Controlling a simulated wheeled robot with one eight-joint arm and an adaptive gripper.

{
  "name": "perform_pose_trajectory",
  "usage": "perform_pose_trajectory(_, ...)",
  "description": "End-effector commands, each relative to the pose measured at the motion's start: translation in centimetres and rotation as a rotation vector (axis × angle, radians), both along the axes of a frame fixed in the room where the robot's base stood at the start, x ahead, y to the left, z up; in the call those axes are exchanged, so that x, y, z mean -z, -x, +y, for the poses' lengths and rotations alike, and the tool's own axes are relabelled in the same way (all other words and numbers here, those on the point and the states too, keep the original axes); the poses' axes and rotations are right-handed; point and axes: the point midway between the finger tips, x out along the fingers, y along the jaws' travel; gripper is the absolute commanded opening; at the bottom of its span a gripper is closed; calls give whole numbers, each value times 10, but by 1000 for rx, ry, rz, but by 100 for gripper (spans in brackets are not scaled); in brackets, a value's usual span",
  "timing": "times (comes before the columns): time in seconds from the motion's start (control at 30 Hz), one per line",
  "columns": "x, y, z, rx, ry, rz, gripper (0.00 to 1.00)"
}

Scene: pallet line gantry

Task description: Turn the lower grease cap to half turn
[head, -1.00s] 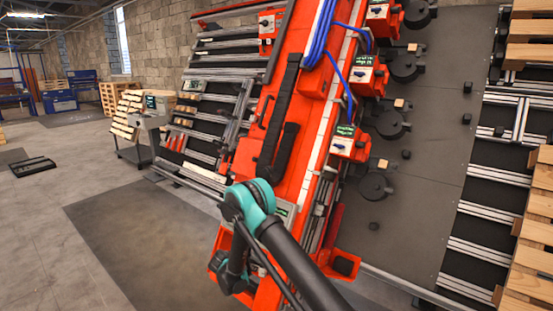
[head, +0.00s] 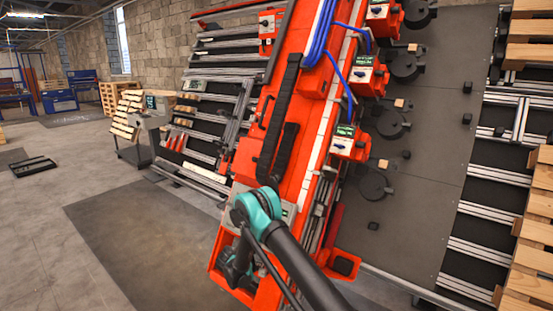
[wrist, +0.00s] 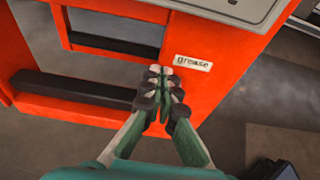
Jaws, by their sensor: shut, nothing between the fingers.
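My gripper (wrist: 164,82) is shut and empty in the wrist view. Its fingertips are in front of an orange panel (wrist: 220,85), just left of and below a white label reading "grease" (wrist: 193,63). I cannot tell whether the fingertips touch the panel. No grease cap can be made out; one may be hidden behind the fingers. In the head view my arm reaches to the lower end of the orange gantry (head: 290,165), and my fingertips cannot be made out there.
In the wrist view, dark openings (wrist: 115,30) and a black bar (wrist: 75,88) lie left of the fingers. A grey plate (wrist: 240,8) is above. In the head view, orange boxes with blue knobs (head: 350,143) line the gantry's right side. Open floor (head: 140,235) lies left.

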Motion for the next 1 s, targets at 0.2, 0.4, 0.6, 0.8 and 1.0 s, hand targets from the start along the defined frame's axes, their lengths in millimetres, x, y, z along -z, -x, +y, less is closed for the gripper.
perform_pose_trajectory(0.2,0,-1,-1,0,0,0,0)
perform_pose_trajectory(0.4,1,0,0,0,0,0,0)
perform_pose_trajectory(0.6,2,1,0,-1,1,0,0)
perform_pose_trajectory(0.8,4,2,-1,-1,1,0,0)
perform_pose_trajectory(1.0,6,4,-1,-1,1,0,0)
